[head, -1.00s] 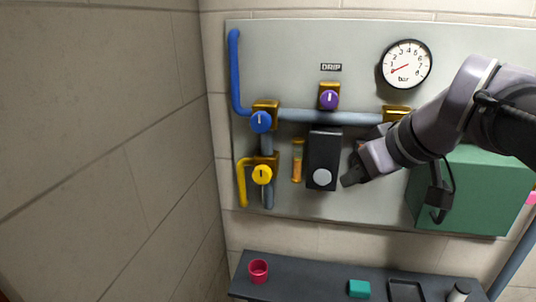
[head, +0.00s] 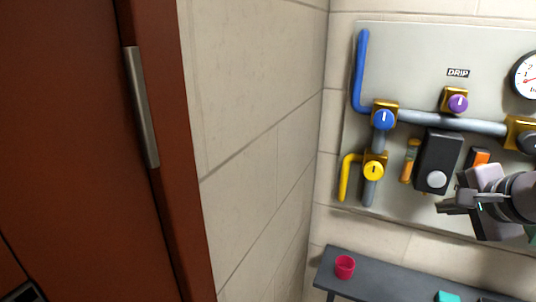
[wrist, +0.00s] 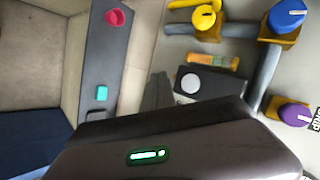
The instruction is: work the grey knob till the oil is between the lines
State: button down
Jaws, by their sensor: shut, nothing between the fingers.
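A light grey round knob (head: 436,179) sits low on a black box (head: 440,150) on the wall panel. The knob also shows in the wrist view (wrist: 190,83). Left of the box is an upright sight glass (head: 410,160) with amber oil in it; it also shows in the wrist view (wrist: 213,61). Its lines are too small to make out. My gripper (head: 442,208) is shut and empty, just below the grey knob in the head view and apart from it. In the wrist view its dark fingers (wrist: 158,92) point up, left of the knob.
Blue (head: 383,119), yellow (head: 373,170) and purple (head: 457,103) knobs sit on pipes nearby. A dark knob (head: 529,142) and a gauge (head: 527,76) are cut off at right. A brown door (head: 80,150) is at left.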

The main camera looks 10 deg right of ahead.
aim_at(434, 183)
jog(key=w+d+p, duration=0.1)
jog(key=w+d, duration=0.2)
jog(key=w, duration=0.3)
jog(key=shift+d, duration=0.2)
dwell(1.9)
jog(key=shift+w+d, duration=0.25)
jog(key=shift+w, duration=0.05)
jog(key=shift+w+d+p, duration=0.3)
jog(key=shift+w+d, duration=0.15)
jog(key=shift+w, duration=0.3)
dwell(1.1)
dwell(0.3)
jog(key=shift+s+a+b, duration=0.35)
jog(key=shift+s, duration=0.2)
jog(key=shift+s+a+b, duration=0.3)
jog(key=shift+s+a, duration=0.05)
jog(key=shift+s, duration=0.2)
jog(key=shift+s+a+b, duration=0.35)
jog(key=shift+s+a, duration=0.1)
jog(key=shift+s, duration=0.25)
jog(key=shift+s+a+b, duration=0.35)
jog(key=shift+s+a, duration=0.05)
jog(key=shift+s, duration=0.35)
jog(key=shift+s+a+b, duration=0.35)
jog(key=shift+s+a, duration=0.1)
jog(key=shift+s, duration=0.25)
